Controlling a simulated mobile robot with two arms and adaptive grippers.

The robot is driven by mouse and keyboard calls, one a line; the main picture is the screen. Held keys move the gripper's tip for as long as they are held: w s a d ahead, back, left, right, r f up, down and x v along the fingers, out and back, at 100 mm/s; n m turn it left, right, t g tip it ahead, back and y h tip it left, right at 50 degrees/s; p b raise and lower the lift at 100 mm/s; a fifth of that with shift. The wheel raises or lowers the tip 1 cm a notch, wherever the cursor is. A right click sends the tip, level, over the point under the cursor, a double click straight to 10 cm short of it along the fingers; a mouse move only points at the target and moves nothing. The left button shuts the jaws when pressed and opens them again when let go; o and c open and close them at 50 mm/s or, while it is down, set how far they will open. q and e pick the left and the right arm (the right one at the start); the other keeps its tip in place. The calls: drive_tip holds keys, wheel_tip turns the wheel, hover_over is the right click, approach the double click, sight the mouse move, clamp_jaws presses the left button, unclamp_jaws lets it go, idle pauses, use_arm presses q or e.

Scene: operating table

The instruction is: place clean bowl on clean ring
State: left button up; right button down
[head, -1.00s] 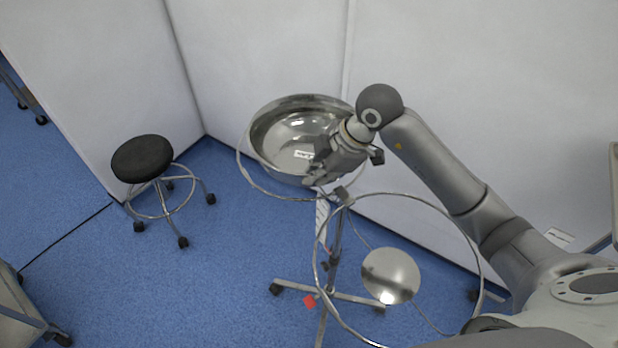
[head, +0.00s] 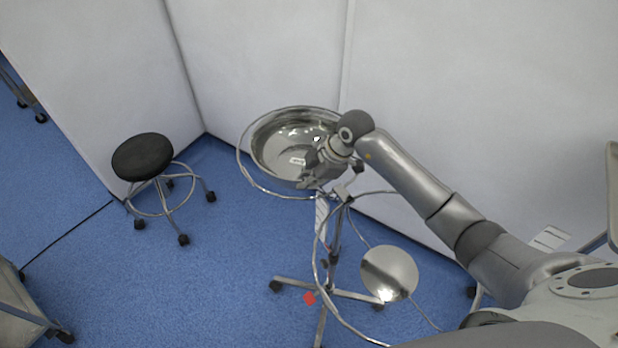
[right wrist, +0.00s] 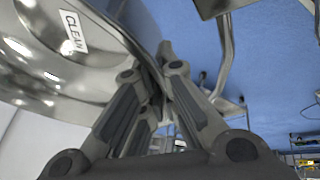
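The shiny metal clean bowl (head: 278,143) is at the upper middle of the head view. In the right wrist view, the bowl (right wrist: 45,75) fills the upper left and bears a CLEAN label. The clean ring (head: 246,176) is a thin metal hoop on the stand, showing around the bowl's left and front edge. The bowl appears within the ring's outline; whether it touches the ring is unclear. My right gripper (head: 310,182) is shut on the bowl's near right rim, and its fingers (right wrist: 157,70) close there in the right wrist view. My left gripper is out of view.
A second, empty ring (head: 316,265) of the stand is at the lower right. A round shiny disc (head: 390,273) shows beyond it. The wheeled stand base (head: 345,293) is below. A black stool (head: 143,157) stands left. White walls (head: 260,50) close in behind the bowl.

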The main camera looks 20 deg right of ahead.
drive_tip(key=c, duration=2.1)
unclamp_jaws()
drive_tip(key=shift+f, duration=0.15)
drive_tip(key=o, duration=0.5)
drive_tip(key=shift+c, duration=0.2)
drive_tip(key=v, duration=1.2)
